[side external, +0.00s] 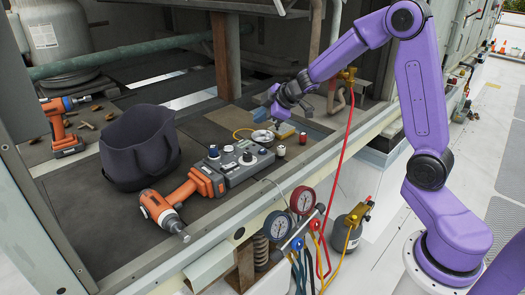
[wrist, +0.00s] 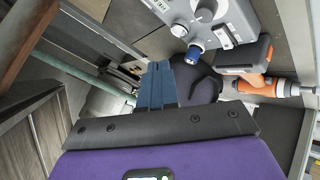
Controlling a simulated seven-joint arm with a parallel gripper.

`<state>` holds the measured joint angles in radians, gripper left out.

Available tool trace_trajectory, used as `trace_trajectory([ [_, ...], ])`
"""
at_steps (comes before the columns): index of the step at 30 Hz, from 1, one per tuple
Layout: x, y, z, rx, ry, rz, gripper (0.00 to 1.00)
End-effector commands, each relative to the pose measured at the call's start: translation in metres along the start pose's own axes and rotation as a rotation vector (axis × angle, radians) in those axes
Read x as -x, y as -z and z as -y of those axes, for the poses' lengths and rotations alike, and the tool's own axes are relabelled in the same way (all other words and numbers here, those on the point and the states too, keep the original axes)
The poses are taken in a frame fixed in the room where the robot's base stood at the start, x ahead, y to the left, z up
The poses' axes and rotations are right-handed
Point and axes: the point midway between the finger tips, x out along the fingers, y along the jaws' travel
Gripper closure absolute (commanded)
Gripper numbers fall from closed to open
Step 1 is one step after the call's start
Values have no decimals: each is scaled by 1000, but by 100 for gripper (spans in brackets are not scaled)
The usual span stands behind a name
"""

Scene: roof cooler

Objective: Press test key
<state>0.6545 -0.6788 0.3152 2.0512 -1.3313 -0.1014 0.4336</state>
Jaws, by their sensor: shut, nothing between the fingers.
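A grey control box (side external: 240,163) with several knobs and buttons lies on the dark deck in the side view. Which control is the test key I cannot tell; no label is readable. My gripper (side external: 277,114) is above the deck to the upper right of the box, apart from it. In the wrist view its blue fingers (wrist: 158,74) are shut and empty.
An orange drill (side external: 176,203) lies against the box's lower left. A dark bag (side external: 140,150) stands to its left, and another drill (side external: 62,122) lies farther left. Gauges with hoses (side external: 302,200) hang at the front edge.

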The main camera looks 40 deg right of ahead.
Motion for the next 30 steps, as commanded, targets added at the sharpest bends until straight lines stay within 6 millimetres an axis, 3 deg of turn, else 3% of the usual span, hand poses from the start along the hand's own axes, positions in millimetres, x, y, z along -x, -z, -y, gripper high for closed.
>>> trace_trajectory([
  [9, -14, -24, -19, 11, 23, -18, 100],
  [30, -23, -30, -13, 11, 29, -21, 100],
])
